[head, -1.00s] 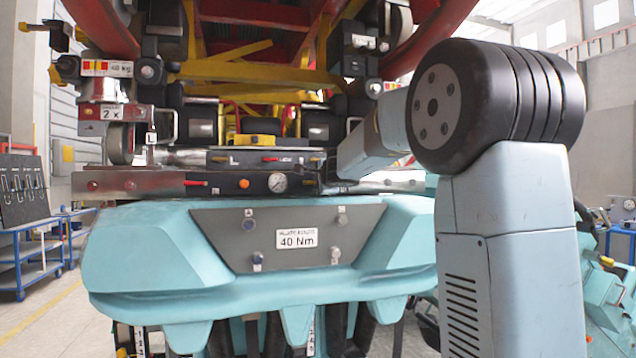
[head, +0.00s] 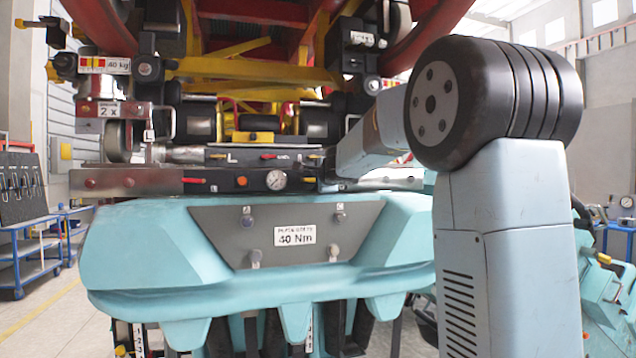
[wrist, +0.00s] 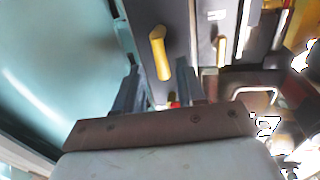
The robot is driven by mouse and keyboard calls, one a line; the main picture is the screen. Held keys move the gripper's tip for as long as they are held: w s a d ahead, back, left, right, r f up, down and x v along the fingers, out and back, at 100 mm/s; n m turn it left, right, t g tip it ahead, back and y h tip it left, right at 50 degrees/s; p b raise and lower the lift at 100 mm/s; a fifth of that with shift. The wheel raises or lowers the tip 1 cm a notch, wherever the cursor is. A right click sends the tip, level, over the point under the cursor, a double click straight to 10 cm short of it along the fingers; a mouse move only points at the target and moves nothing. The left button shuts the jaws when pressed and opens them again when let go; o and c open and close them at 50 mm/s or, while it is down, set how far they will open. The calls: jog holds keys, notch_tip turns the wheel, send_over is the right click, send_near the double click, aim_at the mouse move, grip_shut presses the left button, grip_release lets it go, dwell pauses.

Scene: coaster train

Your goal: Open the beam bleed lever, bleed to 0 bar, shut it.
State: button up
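In the wrist view a yellow lever (wrist: 160,53) stands out from a dark panel, ahead of the space between my fingers. My gripper (wrist: 162,85) has its two fingers apart, with nothing visibly held between them. I cannot tell whether it touches the lever. A second yellow lever (wrist: 221,50) is further right. In the head view the beam panel carries a red-handled lever (head: 193,181), an orange button (head: 241,181) and a round gauge (head: 276,180). The gauge reading is too small to tell. My arm hides my gripper there, and I cannot tell which lever is the bleed lever.
A teal housing with a 40 Nm plate (head: 295,235) lies below the beam. Another red lever (head: 268,156) sits on the bar above. Yellow and red train framework (head: 250,70) hangs overhead. A blue trolley (head: 30,250) stands at the left, beside open floor.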

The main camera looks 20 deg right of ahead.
jog(key=s+r, duration=0.2)
jog(key=s, duration=1.1)
jog(key=shift+s+r, duration=0.2)
jog(key=shift+r, duration=0.1)
jog(key=s+a+f+n+g+y, duration=0.1)
jog(key=s+a+f+n+g, duration=0.3)
jog(key=s+f+n, duration=0.6)
jog(key=s+a+f+n+g+y, duration=0.1)
jog(key=s+a+f+n+g, duration=0.25)
jog(key=s+f, duration=0.65)
jog(key=s+d+f+n+g+h, duration=0.1)
jog(key=s+f+n, duration=0.1)
jog(key=s, duration=0.5)
jog(key=s+d+f+n+g+h, duration=0.1)
jog(key=s+d+f+n, duration=0.1)
jog(key=s, duration=0.5)
jog(key=shift+s+d+f+n+g, duration=0.2)
jog(key=shift+d+f+n+g, duration=0.15)
jog(key=shift+f, duration=0.4)
